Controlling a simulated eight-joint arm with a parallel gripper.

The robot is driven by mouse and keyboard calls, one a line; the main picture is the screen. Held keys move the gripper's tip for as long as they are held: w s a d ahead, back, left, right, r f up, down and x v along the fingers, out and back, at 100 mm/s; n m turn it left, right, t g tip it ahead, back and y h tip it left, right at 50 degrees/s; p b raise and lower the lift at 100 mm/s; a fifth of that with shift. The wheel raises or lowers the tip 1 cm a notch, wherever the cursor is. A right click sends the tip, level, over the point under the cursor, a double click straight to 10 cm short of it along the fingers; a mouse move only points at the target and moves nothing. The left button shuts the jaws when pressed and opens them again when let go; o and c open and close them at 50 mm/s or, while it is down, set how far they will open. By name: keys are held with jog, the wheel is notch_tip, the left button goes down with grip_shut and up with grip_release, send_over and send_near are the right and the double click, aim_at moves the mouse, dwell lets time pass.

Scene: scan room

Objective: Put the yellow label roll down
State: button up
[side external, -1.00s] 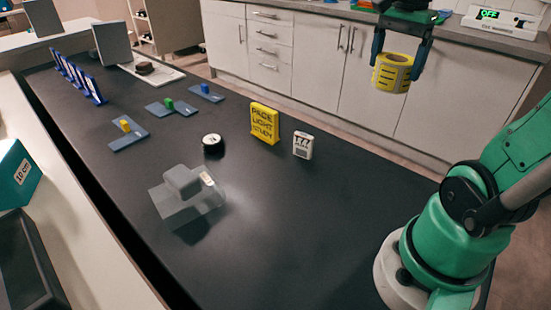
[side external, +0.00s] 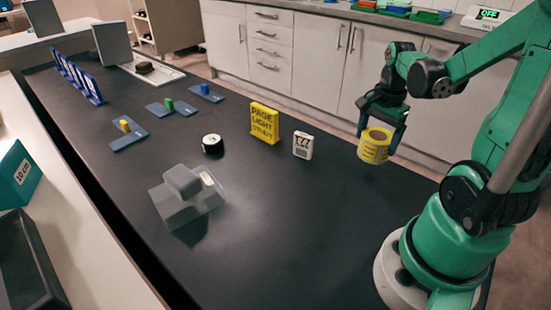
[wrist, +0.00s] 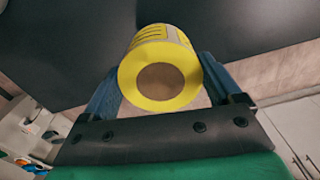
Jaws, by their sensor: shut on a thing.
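The yellow label roll (side external: 374,146) is a short yellow cylinder with dark print and a hollow core. My gripper (side external: 384,126) is shut on it, with a dark blue finger on either side. In the side external view the roll shows near the far right edge of the dark table (side external: 290,220); its height above the surface is hard to tell. In the wrist view the roll (wrist: 160,75) sits between both fingers of my gripper (wrist: 160,85), its open end facing the camera.
A grey device (side external: 186,196) is nearer the front. The table's right front is clear.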

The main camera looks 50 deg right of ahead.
aim_at(373, 153)
jog(key=shift+f, duration=2.05)
jog(key=shift+f, duration=0.15)
jog(key=o, duration=1.1)
notch_tip(373, 153, up, 12)
jog(key=shift+f, duration=0.1)
jog(key=shift+w+a+r, duration=0.15)
jog(key=shift+a+r, duration=0.05)
jog(key=w+a+n+t, duration=0.3)
jog(key=a+n, duration=0.6)
jog(key=n, duration=0.1)
jog(key=w+a+n+t, duration=0.4)
jog(key=a+n, duration=0.4)
jog(key=n, duration=0.1)
jog(key=shift+w+a+f+n, duration=0.2)
jog(key=shift+a+f+n, duration=0.15)
jog(key=shift+a+n, duration=0.05)
